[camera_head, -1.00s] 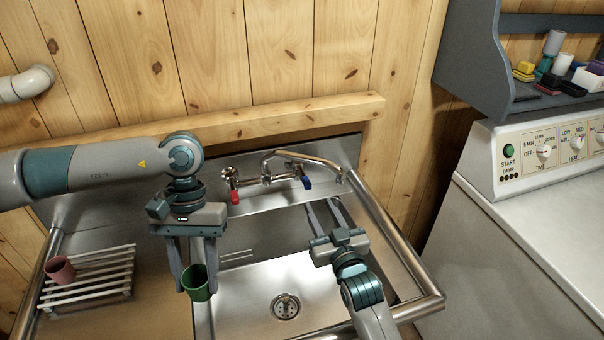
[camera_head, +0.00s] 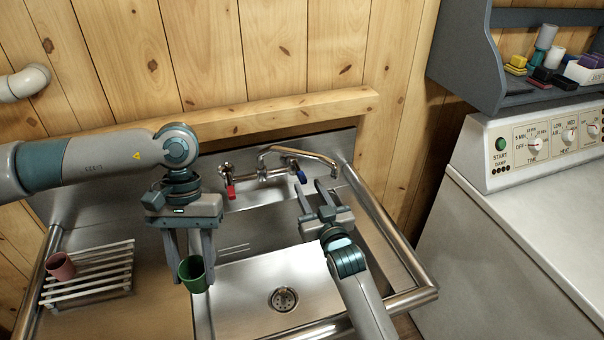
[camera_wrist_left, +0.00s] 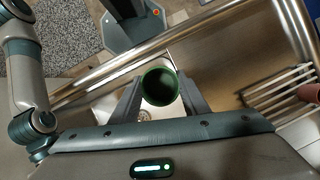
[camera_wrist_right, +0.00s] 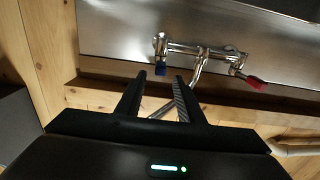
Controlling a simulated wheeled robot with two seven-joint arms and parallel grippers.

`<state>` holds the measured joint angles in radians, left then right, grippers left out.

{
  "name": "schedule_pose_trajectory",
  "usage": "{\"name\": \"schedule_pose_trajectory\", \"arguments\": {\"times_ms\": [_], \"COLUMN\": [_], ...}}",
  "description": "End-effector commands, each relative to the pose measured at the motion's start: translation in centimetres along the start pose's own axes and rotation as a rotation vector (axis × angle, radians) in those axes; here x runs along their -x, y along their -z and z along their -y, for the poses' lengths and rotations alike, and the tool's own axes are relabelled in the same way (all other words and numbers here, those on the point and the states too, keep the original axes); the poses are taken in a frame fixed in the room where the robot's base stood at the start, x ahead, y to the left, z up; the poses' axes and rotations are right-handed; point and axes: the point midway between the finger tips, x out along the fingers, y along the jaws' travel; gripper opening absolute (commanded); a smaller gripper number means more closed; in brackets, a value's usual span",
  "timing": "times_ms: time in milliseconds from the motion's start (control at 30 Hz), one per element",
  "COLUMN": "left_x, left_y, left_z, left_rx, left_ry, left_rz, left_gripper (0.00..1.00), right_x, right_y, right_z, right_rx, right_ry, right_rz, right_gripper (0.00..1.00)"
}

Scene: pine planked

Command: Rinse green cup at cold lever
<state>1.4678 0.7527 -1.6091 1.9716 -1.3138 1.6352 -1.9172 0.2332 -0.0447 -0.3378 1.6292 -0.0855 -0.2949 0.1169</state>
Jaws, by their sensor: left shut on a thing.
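The green cup (camera_head: 194,275) is held upright between the fingers of my left gripper (camera_head: 190,262), above the left edge of the sink basin. In the left wrist view the green cup (camera_wrist_left: 158,86) sits between the fingertips with its open mouth showing. The tap has a blue lever (camera_head: 301,177) on the right and a red lever (camera_head: 231,192) on the left. My right gripper (camera_head: 319,190) is open and empty, just below and right of the blue lever. In the right wrist view the blue lever (camera_wrist_right: 160,68) shows just beyond the fingers. No water shows from the spout (camera_head: 335,166).
The steel basin (camera_head: 265,272) is empty, with a drain (camera_head: 283,299). A wooden ledge (camera_head: 270,112) runs behind the tap. A white machine (camera_head: 520,220) stands at right.

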Motion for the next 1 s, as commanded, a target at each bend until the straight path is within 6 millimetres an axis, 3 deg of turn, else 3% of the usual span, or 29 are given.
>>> {"name": "schedule_pose_trajectory", "arguments": {"times_ms": [200, 433, 933, 1000], "left_x": [0.9, 1.2, 1.4, 1.4], "left_y": [-0.4, -0.5, -0.6, -0.6], "left_z": [0.0, 0.0, 0.0, 0.0], "left_rx": [0.000, 0.000, 0.000, 0.000], "left_ry": [0.000, 0.000, 0.000, 0.000], "left_rz": [0.000, 0.000, 0.000, 0.000], "left_gripper": [0.20, 0.20, 0.20, 0.20], "right_x": [-3.4, -5.7, -6.6, -6.6], "right_y": [0.2, 0.1, 0.0, 0.0], "right_z": [0.0, -0.1, 0.0, 0.0], "right_rx": [0.000, -0.001, -0.001, -0.001], "right_ry": [0.000, -0.001, 0.000, 0.000], "right_rz": [0.001, 0.000, 0.000, 0.000], "right_gripper": [0.34, 0.34, 0.34, 0.20]}}
